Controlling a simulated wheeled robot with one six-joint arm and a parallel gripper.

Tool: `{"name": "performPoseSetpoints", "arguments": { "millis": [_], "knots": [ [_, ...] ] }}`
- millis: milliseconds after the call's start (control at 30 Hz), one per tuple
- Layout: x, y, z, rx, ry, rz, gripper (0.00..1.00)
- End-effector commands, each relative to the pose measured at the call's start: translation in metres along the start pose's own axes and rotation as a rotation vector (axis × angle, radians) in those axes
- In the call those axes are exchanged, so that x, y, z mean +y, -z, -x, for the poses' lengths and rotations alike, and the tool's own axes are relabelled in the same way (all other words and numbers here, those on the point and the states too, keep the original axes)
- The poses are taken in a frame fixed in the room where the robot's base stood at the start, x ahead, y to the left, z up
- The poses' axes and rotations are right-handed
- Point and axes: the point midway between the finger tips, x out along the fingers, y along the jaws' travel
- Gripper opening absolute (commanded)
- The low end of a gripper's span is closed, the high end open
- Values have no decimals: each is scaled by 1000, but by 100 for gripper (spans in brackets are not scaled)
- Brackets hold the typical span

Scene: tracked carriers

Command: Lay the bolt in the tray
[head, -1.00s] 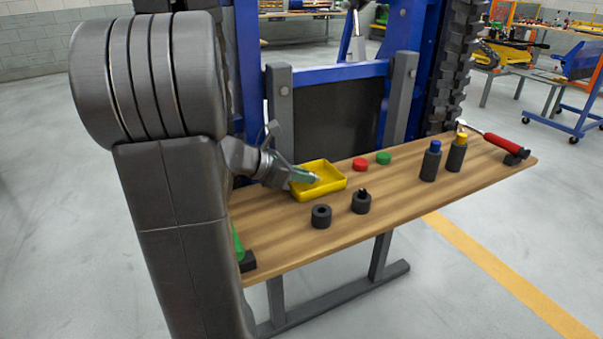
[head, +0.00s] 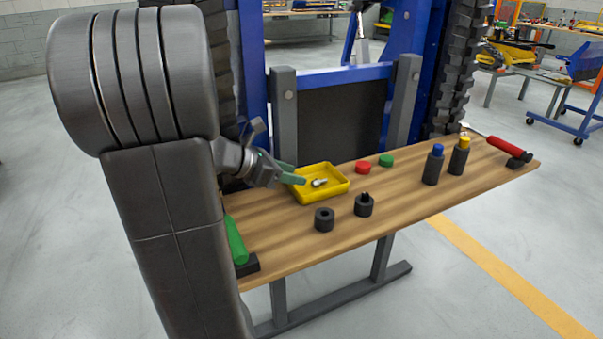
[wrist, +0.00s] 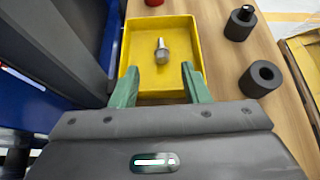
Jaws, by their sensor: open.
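The silver bolt (head: 319,183) lies inside the yellow tray (head: 340,192) on the wooden bench. In the wrist view the bolt (wrist: 161,50) rests on the floor of the tray (wrist: 190,25), clear of its walls. My gripper (head: 293,174) is open and empty at the tray's left side. In the wrist view the green fingers of my gripper (wrist: 160,82) stand apart over the tray's near part, one on each side, with the bolt beyond their tips.
Red (head: 362,167) and green (head: 386,160) caps lie right of the tray. Two black cylinders (head: 324,219) stand in front. Blue- and yellow-topped bottles (head: 432,165) and a red-handled tool (head: 503,146) are at right. A green-handled tool (head: 236,242) lies at left.

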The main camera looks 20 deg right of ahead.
Motion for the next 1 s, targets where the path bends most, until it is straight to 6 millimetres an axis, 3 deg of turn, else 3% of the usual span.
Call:
{"name": "performPoseSetpoints", "arguments": {
  "millis": [200,500,1000],
  "knots": [
    [1,-2,45,0,-4,2,42],
    [0,-1,84,0,-2,2,42],
    [0,0,91,0,1,0,42]
  ]
}}
